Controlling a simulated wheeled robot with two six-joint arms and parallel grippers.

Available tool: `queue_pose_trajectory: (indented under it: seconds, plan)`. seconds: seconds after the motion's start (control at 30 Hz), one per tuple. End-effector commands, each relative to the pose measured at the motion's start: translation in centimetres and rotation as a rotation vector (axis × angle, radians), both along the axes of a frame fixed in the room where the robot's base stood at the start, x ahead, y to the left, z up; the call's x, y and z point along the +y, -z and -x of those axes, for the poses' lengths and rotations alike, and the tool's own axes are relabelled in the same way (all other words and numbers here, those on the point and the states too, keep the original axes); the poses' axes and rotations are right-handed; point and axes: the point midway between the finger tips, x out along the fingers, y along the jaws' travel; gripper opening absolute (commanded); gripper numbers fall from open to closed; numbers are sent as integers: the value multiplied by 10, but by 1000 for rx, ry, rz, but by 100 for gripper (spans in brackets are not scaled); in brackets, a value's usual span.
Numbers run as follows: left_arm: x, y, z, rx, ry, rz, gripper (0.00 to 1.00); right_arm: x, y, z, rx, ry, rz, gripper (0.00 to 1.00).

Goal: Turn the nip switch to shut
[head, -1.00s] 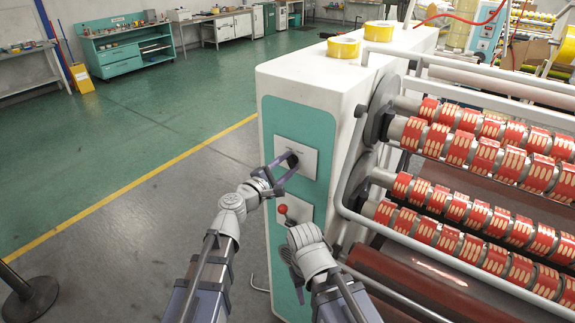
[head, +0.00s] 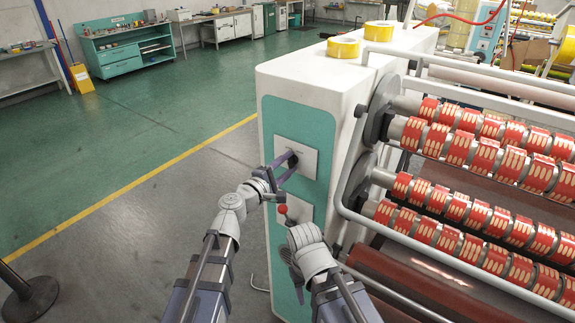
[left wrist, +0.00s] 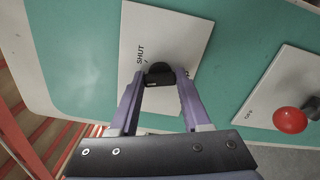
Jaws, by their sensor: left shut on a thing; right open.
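The nip switch is a black knob (left wrist: 159,72) on a white plate (left wrist: 185,28) set in a teal panel. In the left wrist view, the word SHUT is printed beside the knob, rotated in the picture. My left gripper (head: 287,161) is shut on the knob, with its two purple fingers (left wrist: 159,88) on either side of it. The knob is mostly hidden by the fingers in the head view. My right gripper (head: 291,262) is lower, just below a red-balled lever, open, with its fingers partly hidden by its own hand.
The red ball (head: 282,209) of the lever is on a second white plate (head: 300,208) below; it also shows in the left wrist view (left wrist: 289,120). Rollers with red tape rolls (head: 470,150) stand to the right. Yellow tape rolls (head: 343,47) lie on top of the machine.

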Motion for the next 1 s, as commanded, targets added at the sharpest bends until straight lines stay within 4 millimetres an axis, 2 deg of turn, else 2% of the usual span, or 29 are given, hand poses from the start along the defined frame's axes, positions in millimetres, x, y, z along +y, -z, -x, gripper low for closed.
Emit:
queue_pose_trajectory:
  seconds: [0.6, 1.0]
  plan:
    - [0, 2, 1, -330, 1, -455, 0, 0, 1, 0, 0, 0, 0, 50]
    - [0, 2, 1, -459, 1, -634, 0, 0, 2, 0, 0, 0, 0, 50]
